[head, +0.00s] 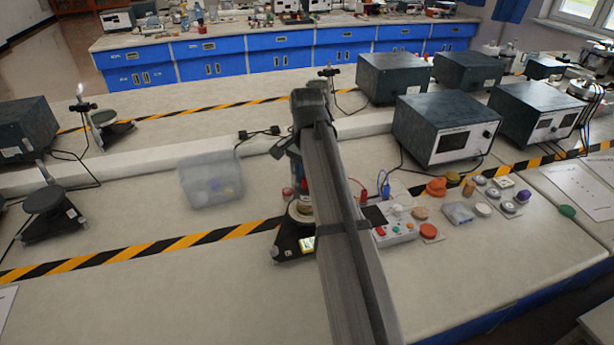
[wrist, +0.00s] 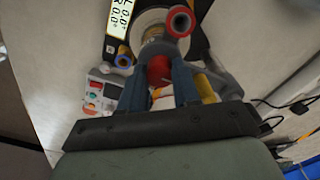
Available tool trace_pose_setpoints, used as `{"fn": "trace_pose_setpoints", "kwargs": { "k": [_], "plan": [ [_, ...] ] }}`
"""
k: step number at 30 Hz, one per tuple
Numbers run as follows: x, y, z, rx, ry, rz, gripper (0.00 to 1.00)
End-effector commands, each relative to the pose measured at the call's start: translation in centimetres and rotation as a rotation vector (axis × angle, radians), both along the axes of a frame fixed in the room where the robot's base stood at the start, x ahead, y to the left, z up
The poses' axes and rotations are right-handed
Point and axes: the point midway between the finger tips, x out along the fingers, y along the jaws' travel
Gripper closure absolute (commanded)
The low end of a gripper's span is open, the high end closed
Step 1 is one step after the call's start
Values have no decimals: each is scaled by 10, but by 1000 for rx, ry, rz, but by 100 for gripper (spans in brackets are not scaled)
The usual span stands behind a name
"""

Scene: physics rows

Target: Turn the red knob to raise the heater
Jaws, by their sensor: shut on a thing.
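The red knob (wrist: 158,69) shows in the wrist view between the two dark blue fingers of my gripper (wrist: 160,80), which is shut on it. The knob belongs to an apparatus with a round pale part, a brass-coloured middle and a black base (head: 290,246). A red ring-ended part (wrist: 180,21) stands above the knob in the picture. A display label (wrist: 119,18) reads L 0.0° and R 0.0°. In the head view my arm hides much of the apparatus and most of my gripper. I cannot tell which part is the heater.
A white control box with coloured buttons (head: 395,235) stands right of the apparatus. A clear plastic bin (head: 210,180) is to its left. Grey power units (head: 447,130) stand behind at the right. Cables lie on the bench.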

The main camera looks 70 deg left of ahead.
Motion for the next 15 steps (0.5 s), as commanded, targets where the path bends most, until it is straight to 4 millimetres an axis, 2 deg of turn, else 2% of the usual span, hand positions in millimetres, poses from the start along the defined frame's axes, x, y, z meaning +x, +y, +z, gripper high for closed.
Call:
{"fn": "trace_pose_setpoints", "kwargs": {
  "k": [8, 9, 15],
  "plan": [
    [-1, 0, 0, 1, 1, 2, 99],
    [-1, 0, 0, 1, 1, 2, 65],
    [0, 0, 0, 1, 1, 1, 46]
  ]
}}
